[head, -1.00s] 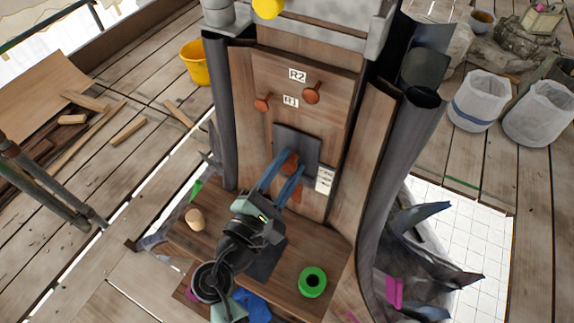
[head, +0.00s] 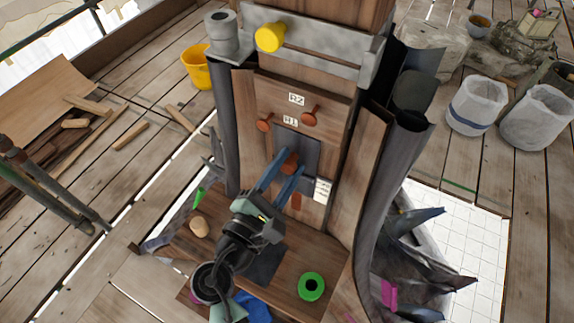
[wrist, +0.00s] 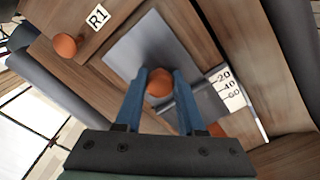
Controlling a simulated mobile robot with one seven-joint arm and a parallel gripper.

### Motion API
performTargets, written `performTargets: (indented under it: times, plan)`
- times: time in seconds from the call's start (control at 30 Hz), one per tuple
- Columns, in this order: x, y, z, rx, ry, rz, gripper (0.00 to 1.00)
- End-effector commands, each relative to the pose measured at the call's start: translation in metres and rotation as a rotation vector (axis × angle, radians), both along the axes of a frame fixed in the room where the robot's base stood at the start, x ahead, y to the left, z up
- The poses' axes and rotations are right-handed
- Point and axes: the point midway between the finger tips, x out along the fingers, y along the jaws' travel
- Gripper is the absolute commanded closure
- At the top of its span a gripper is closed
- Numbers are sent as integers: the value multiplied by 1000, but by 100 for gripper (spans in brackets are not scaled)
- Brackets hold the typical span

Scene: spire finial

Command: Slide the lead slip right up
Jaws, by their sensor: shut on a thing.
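The lead slip (head: 312,150) is a grey plate on the wooden front of the spire, below the R1 label. It also shows in the wrist view (wrist: 140,45). An orange knob (wrist: 159,84) stands out from it. My gripper (head: 288,162) has its two blue fingers shut on this knob, one on each side; the wrist view (wrist: 159,90) shows this closely. A white scale card (wrist: 228,88) marked 20, 40 and 60 sits right of the slip's lower end. The fingers hide part of the slip's lower area.
Orange pegs stand by R1 (head: 264,125) and R2 (head: 309,119), above the slip. Another orange piece (head: 297,201) is below it. A green ring (head: 311,286) and a tan lump (head: 199,228) lie on the wooden ledge. Dark curved sheets flank the board.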

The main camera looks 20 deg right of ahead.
Motion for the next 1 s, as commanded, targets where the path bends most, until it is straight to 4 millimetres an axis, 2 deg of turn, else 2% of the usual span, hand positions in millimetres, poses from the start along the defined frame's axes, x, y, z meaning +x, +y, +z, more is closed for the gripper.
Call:
performTargets:
  times: [0.03,0.1,0.13,0.27,0.3,0.67,0.83,1.0]
  plan:
    - [2,0,8,-9,-16,0,100]
    - [2,0,9,-9,-17,1,100]
    - [2,0,9,-10,-18,0,58]
    - [2,0,8,-7,-16,0,35]
    - [2,0,7,-7,-15,1,31]
    - [-2,4,3,-5,-9,2,31]
    - [-18,25,1,-4,-8,4,31]
    - [-41,56,1,-5,-10,6,31]
